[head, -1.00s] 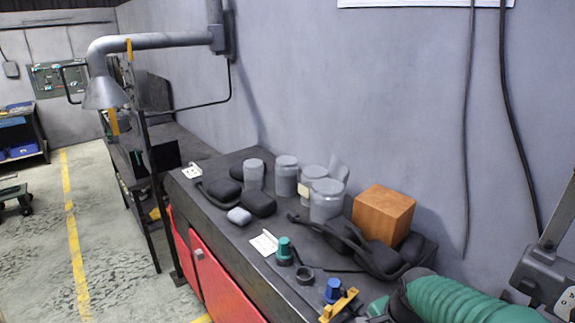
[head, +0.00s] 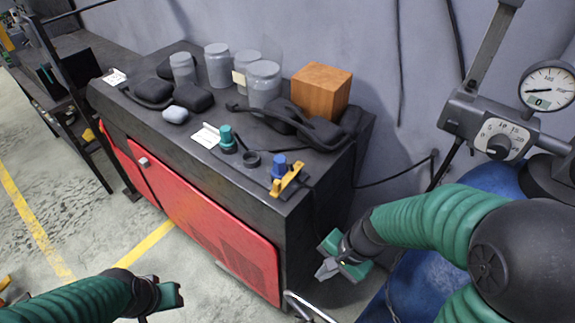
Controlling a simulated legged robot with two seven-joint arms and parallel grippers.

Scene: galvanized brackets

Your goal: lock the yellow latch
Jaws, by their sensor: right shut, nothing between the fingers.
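The yellow latch (head: 288,180) sits at the front right corner of the dark cabinet top, beside a blue knob (head: 279,166). Whether it is locked cannot be told at this size. My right gripper (head: 325,271) is shut and empty, below and to the right of the latch, in front of the cabinet's right end and apart from it. My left gripper (head: 178,296) shows at the bottom left, over the floor in front of the red doors; its fingers are too unclear to tell whether they are open.
The cabinet top (head: 215,163) also holds a green knob (head: 227,140), a black ring (head: 251,158), grey jars (head: 263,84), black pouches (head: 193,97) and a wooden block (head: 321,90). A gauge stand (head: 492,123) is at the right. Floor is clear in front.

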